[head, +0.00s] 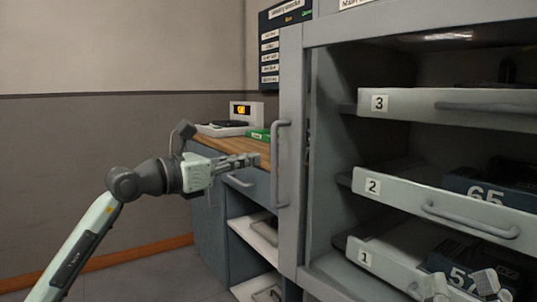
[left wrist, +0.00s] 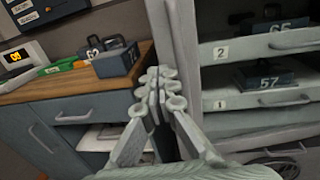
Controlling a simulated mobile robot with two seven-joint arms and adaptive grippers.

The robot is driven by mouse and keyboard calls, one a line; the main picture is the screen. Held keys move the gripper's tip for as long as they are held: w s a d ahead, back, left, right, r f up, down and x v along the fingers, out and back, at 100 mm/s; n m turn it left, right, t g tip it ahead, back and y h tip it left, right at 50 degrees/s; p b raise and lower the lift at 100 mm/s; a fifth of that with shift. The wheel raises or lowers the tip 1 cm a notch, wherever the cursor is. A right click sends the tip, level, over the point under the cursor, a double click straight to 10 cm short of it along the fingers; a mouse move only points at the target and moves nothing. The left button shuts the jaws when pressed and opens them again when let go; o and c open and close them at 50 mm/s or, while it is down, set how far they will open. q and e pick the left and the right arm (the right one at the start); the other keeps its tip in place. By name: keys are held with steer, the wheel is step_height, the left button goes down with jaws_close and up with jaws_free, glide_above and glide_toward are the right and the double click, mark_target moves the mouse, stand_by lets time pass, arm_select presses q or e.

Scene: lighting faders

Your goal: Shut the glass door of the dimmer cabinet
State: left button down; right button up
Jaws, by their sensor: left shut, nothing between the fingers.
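The dimmer cabinet (head: 420,32) is grey and fills the right of the head view, with its shelves exposed. Its door (head: 291,90) stands open at the cabinet's left side, seen nearly edge-on, with a vertical grey bar handle (head: 282,165). The glass itself cannot be made out. My left gripper (head: 252,160) is shut and empty, just left of the handle in the head view. In the left wrist view its fingers (left wrist: 157,92) overlap the grey upright edge; contact cannot be told. My right gripper (head: 465,287) shows partly at the bottom right; its fingers are unclear.
Numbered trays 3 (head: 440,105), 2 (head: 440,205) and 1 (head: 385,265) sit inside the cabinet, some holding dark numbered units. A wooden-topped counter (head: 215,147) with drawers stands left of the door. Floor and wall at far left are clear.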

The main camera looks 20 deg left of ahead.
arm_select(q)
steer(key=shift+x, duration=2.8)
arm_select(e)
steer(key=shift+w+f, duration=0.15)
